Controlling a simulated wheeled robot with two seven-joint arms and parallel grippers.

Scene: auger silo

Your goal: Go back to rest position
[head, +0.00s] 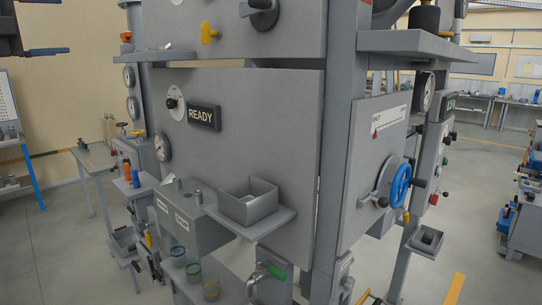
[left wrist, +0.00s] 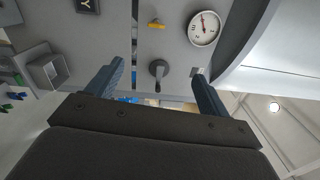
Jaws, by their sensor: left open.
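My left gripper (head: 46,50) is at the upper left corner of the head view, partly cut off by the frame edge and well apart from the silo machine (head: 260,140). In the left wrist view my left gripper (left wrist: 158,70) has its two blue-grey fingers spread wide, with nothing held between them. A dark lever knob (left wrist: 158,69) and a yellow handle (left wrist: 156,23) show beyond the fingers, with a round gauge (left wrist: 204,28) beside them. My right gripper is in neither view.
The machine carries a READY sign (head: 204,117), a blue handwheel (head: 400,186), an open grey bin (head: 248,201) on a shelf and a green-handled tap (head: 276,272). A side table (head: 92,155) stands at left. Open floor (head: 60,250) shows at lower left.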

